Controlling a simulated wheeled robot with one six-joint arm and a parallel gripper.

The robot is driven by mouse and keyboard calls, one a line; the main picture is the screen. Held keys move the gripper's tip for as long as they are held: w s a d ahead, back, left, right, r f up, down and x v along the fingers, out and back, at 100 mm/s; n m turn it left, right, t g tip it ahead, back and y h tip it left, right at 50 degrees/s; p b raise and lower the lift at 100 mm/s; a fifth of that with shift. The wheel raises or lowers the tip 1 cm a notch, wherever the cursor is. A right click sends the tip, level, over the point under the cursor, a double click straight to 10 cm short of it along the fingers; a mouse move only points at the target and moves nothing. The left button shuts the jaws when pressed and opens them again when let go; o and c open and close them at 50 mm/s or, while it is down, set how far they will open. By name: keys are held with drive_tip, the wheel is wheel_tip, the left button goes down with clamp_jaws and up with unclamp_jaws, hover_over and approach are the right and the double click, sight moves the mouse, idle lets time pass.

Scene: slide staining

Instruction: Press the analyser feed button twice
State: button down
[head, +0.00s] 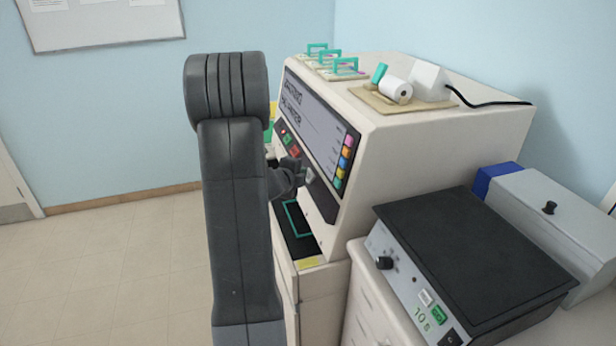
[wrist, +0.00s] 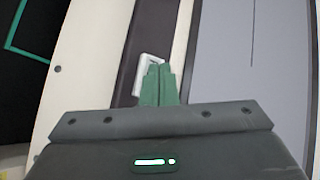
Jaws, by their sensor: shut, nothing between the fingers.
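The analyser (head: 440,135) is a large cream machine with a slanted grey screen and a dark button strip below it. The strip shows a red light, a green button (head: 287,140), a red button (head: 294,152) and a pale button (head: 310,175) at its near end. My gripper (wrist: 160,68) is shut and empty, its green fingers together. In the wrist view the fingertips overlap a white square button (wrist: 147,70) on the dark strip and hide part of it. I cannot tell whether they touch it. I can read no feed label. In the head view my arm hides part of the panel.
A black-topped heater box (head: 470,260) with a knob and a green display stands at the right. A grey lidded box (head: 555,225) is behind it. Slide racks (head: 338,66) and a paper roll (head: 396,91) sit on top of the analyser. Open floor lies at the left.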

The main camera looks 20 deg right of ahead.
drive_tip(key=shift+d+f+b, duration=0.2)
drive_tip(key=shift+f+b, duration=0.05)
drive_tip(key=shift+b, duration=0.05)
idle(0.5)
idle(0.4)
drive_tip(key=shift+a+r+p, duration=0.5)
drive_tip(key=shift+r, duration=0.05)
drive_tip(key=a+r+p, duration=0.3)
drive_tip(key=shift+s+a+r, duration=0.1)
drive_tip(key=shift+a+r, duration=0.15)
idle(2.6)
